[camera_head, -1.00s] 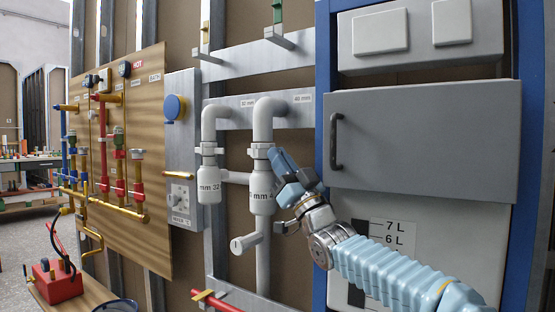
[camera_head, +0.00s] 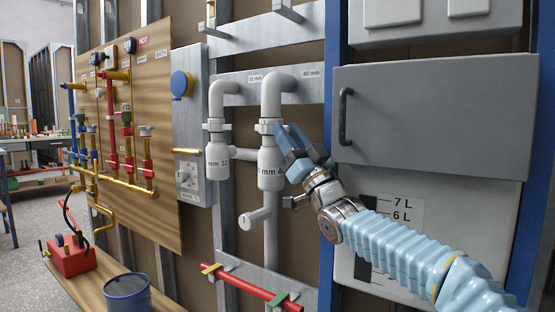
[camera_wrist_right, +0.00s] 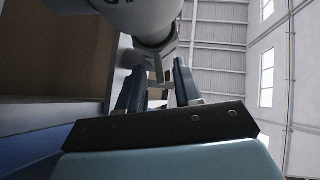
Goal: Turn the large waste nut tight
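The large waste nut (camera_head: 268,127) is a pale ring at the top of the white 40 mm trap (camera_head: 271,170). A smaller white 32 mm trap (camera_head: 217,158) with its own nut (camera_head: 216,126) hangs to its left. My right gripper (camera_head: 285,140) is at the right side of the large nut, its blue fingers pointing up and left. In the right wrist view, my right gripper (camera_wrist_right: 160,80) has its two fingers apart below the trap body and the nut (camera_wrist_right: 157,42). Whether a finger touches the nut I cannot tell. My left gripper is out of view.
A grey cabinet door (camera_head: 430,118) with a dark handle is right of the gripper. A white pipe stub (camera_head: 253,218) juts out below the traps. A red bar (camera_head: 250,287) crosses lower down. A blue bucket (camera_head: 127,296) and red box (camera_head: 72,258) are at lower left.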

